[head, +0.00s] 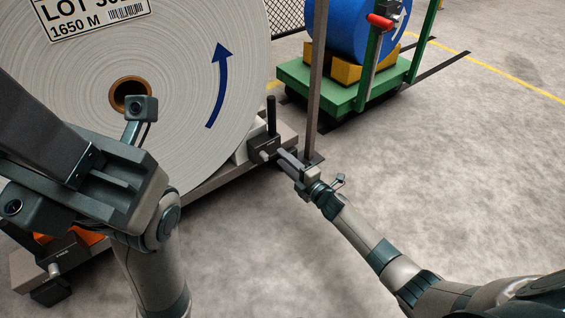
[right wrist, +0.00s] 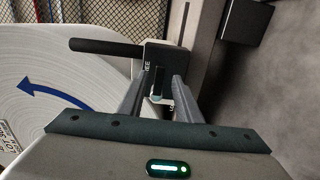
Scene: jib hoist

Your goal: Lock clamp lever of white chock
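The white chock (head: 241,153) sits against the lower right of the big white roll, mostly hidden behind its clamp. The dark clamp block (head: 264,148) stands on the cart rail, and its black lever (head: 271,114) points upright. In the right wrist view the lever (right wrist: 105,47) extends left from the block (right wrist: 163,56), beside partly hidden lettering ending in "EE". My right gripper (head: 282,156) is at the block's near side, fingers apart, with a small pale part of the clamp between them. Contact is unclear. My left gripper (head: 85,175) is in front of the roll; its fingertips are not distinguishable.
The white roll (head: 180,80) rests on a low cart. A dark upright post (head: 315,80) stands close beside my right gripper. An orange chock (head: 90,237) and another clamp (head: 62,252) are at lower left. A green cart (head: 335,88) carries a blue roll behind. Right floor is clear.

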